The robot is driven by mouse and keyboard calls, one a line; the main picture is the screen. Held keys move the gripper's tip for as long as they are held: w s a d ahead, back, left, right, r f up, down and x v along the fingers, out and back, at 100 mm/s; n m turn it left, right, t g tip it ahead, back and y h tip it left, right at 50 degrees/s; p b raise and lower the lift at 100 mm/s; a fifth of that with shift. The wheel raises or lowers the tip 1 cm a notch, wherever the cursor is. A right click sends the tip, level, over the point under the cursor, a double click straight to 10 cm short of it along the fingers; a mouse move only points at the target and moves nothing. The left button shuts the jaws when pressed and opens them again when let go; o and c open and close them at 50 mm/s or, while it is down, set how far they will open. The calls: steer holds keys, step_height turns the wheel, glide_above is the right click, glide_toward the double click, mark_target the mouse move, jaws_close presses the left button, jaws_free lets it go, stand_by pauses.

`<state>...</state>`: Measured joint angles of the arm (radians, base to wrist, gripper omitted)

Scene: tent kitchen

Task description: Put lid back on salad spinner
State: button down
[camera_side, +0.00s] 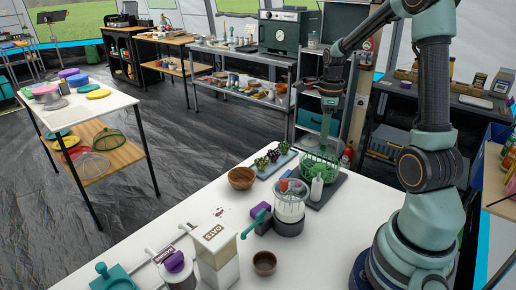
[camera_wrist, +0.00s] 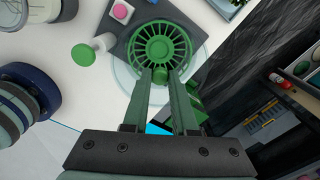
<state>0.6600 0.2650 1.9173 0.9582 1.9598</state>
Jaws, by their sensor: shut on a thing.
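The salad spinner (camera_side: 320,167) stands on a dark mat at the back right of the white table, its green slotted basket showing. In the wrist view the spoked green basket (camera_wrist: 182,40) lies just beyond my fingertips. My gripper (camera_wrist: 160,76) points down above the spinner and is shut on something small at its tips. A faint clear disc, which looks like the lid (camera_wrist: 122,80), shows around the tips and over part of the basket; its far side is hard to make out. In the side view my gripper (camera_side: 328,120) is directly above the spinner. Whether the disc touches the rim cannot be told.
A clear jar appliance (camera_side: 290,207), a wooden bowl (camera_side: 241,178) and a tray of plants (camera_side: 275,161) are nearby.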

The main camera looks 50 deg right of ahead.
steer(key=shift+f, duration=2)
steer(key=shift+f, duration=0.15)
stand_by(0.5)
steer(key=c, duration=0.6)
jaws_free()
steer(key=o, duration=0.5)
steer(key=shift+c, duration=0.2)
steer(key=shift+r, duration=3.5)
